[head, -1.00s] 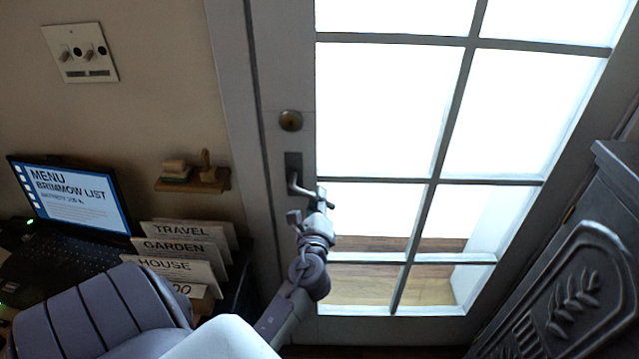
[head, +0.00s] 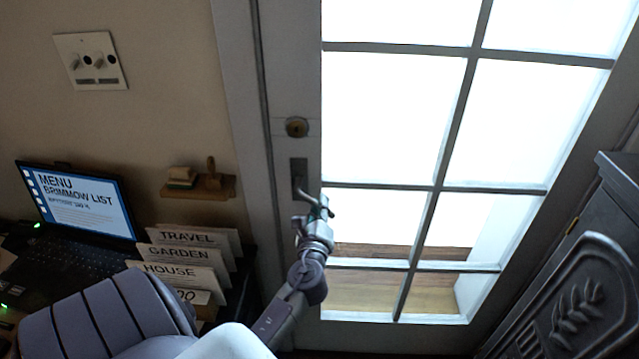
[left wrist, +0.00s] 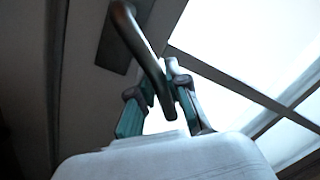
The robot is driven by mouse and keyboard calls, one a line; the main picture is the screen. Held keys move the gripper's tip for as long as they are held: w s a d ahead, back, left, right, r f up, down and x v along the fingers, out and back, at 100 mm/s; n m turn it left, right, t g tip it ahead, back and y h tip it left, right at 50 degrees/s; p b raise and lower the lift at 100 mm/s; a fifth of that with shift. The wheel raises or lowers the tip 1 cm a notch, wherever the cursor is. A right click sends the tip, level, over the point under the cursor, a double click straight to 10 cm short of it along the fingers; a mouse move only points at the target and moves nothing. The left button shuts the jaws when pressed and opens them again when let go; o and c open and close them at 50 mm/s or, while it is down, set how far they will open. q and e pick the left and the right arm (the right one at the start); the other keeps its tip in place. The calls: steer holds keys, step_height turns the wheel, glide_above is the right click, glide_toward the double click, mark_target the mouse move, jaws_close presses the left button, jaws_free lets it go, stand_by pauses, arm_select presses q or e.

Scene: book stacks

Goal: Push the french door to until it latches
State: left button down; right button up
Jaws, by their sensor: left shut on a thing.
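In the left wrist view the handle (left wrist: 150,55) runs down between the fingers. My left gripper (head: 318,205) is shut on the lever; its fingers (left wrist: 172,92) lie on either side of the handle's end. My right gripper is not in view.
A dark carved cabinet (head: 575,285) stands close on the right. On the left are a laptop (head: 80,205), labelled file dividers (head: 185,262) and a small wall shelf (head: 205,188). A switch plate (head: 90,61) is on the wall.

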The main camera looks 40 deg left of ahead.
arm_select(q)
steer(key=shift+w+a+r, duration=0.15)
steer(key=shift+w+a, duration=0.1)
steer(key=c, duration=1.1)
jaws_free()
steer(key=shift+d, duration=0.1)
steer(key=shift+s, duration=0.1)
steer(key=shift+s+d+f, duration=0.2)
steer(key=v, duration=1.1)
steer(key=shift+s+r, duration=0.15)
steer(key=shift+r, duration=0.05)
steer(key=shift+d+f, duration=0.1)
